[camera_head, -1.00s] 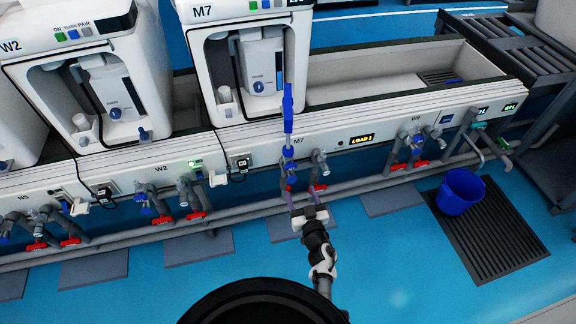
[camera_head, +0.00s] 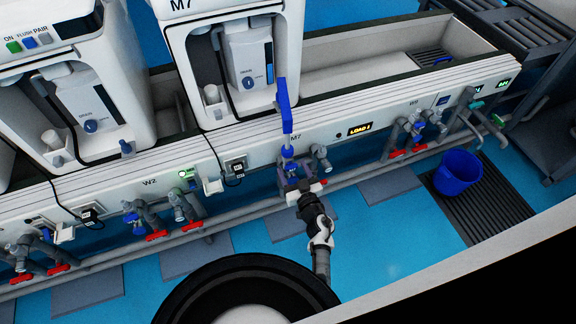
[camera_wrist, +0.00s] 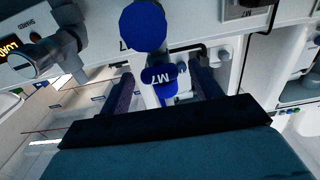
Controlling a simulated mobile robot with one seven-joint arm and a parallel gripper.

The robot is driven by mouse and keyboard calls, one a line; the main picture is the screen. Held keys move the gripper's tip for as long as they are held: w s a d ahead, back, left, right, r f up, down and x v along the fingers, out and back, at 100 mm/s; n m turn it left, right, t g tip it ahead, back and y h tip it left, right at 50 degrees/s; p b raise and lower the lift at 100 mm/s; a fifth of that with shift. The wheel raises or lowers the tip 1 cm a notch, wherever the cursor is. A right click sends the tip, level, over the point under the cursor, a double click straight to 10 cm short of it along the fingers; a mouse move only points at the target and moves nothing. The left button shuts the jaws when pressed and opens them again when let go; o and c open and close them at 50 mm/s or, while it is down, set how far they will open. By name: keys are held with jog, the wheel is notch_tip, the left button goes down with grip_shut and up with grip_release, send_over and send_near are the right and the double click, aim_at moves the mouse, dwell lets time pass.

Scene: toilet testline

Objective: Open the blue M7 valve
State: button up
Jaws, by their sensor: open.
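The blue M7 valve (camera_head: 288,152) sits on the panel under the M7 label in the head view. In the wrist view a blue part marked M7 (camera_wrist: 160,84) lies between the two fingers of my gripper (camera_wrist: 162,92). A round blue part (camera_wrist: 142,26) shows just beyond it. My gripper (camera_head: 289,175) is open, with one finger on each side of the valve. I cannot tell whether either finger touches it. A long blue upright piece (camera_head: 285,106) stands above the valve in the head view.
Grey pipes with red handles (camera_head: 157,236) run along the panel on both sides. A second pipe fitting (camera_head: 321,158) is close to the right of the valve. A blue bucket (camera_head: 457,172) stands on a dark floor grate (camera_head: 490,210).

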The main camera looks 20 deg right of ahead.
jog(key=shift+w, duration=0.2)
jog(key=c, duration=1)
jog(key=shift+n, duration=0.4)
jog(key=n, duration=0.2)
jog(key=shift+n, duration=0.4)
jog(key=shift+n+b, duration=0.55)
jog(key=shift+n, duration=1.25)
